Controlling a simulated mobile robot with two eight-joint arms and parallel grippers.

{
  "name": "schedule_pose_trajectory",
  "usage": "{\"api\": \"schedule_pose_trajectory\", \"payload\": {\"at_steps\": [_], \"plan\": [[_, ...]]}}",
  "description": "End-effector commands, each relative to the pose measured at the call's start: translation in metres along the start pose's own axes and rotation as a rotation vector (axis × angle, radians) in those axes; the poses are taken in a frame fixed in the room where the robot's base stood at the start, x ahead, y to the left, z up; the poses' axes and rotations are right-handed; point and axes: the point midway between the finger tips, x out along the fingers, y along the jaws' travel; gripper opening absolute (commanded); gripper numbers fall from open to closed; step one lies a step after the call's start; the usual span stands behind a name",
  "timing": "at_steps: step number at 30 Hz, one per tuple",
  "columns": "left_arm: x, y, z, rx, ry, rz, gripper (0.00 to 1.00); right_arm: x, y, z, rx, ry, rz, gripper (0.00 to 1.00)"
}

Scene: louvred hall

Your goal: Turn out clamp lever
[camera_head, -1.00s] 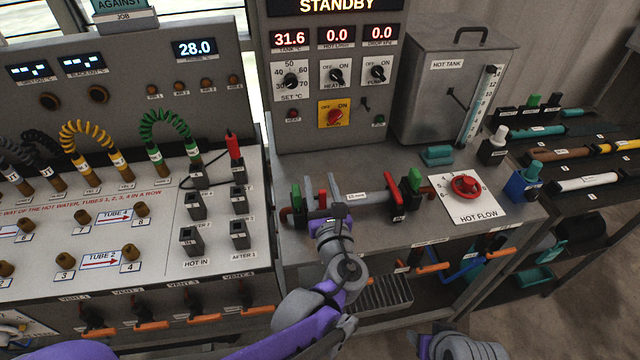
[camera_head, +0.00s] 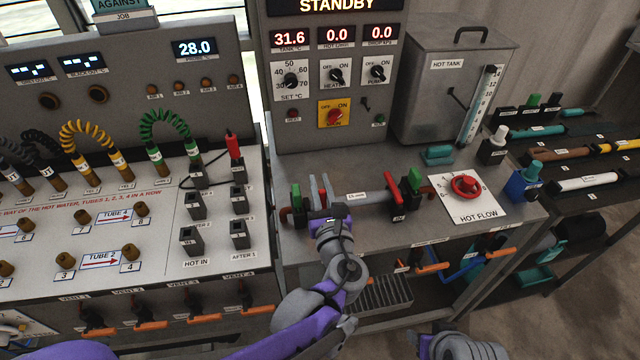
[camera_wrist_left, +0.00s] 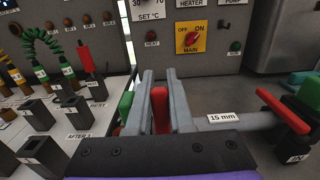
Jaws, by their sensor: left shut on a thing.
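A short bench pipe labelled 15 mm (camera_head: 357,196) lies between two end clamps. The left red clamp lever (camera_wrist_left: 159,108) stands upright between the two grey fingers of my left gripper (camera_wrist_left: 162,105), which is shut on it. In the head view my left gripper (camera_head: 320,190) hides most of that lever. The right red clamp lever (camera_head: 392,187) slants near the block marked IN; it also shows in the wrist view (camera_wrist_left: 283,111). Green handles stand beside the left clamp (camera_head: 296,196) and the right clamp (camera_head: 415,178).
A red hot flow knob (camera_head: 465,186) sits on a white plate to the right. The hot tank (camera_head: 440,95) stands behind. Black sockets (camera_head: 239,234) and a red plug (camera_head: 234,146) are on the panel to the left. Bare bench lies behind the pipe.

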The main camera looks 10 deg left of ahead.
Motion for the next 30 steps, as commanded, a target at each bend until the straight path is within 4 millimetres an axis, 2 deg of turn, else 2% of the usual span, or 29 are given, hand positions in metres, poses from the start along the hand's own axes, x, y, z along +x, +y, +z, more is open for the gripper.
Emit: {"api": "schedule_pose_trajectory", "payload": {"at_steps": [23, 30], "plan": [[0.0, 0.0, -0.0001, 0.0, 0.002, 0.0, 0.0, -0.0002, 0.0, -0.0001, 0.0, 0.0, 0.0, 0.56], [0.0054, 0.0005, 0.0, -0.002, 0.055, 0.001, 0.0, -0.0051, 0.0, -0.0038, 0.0, 0.002, 0.0, 0.56]]}}
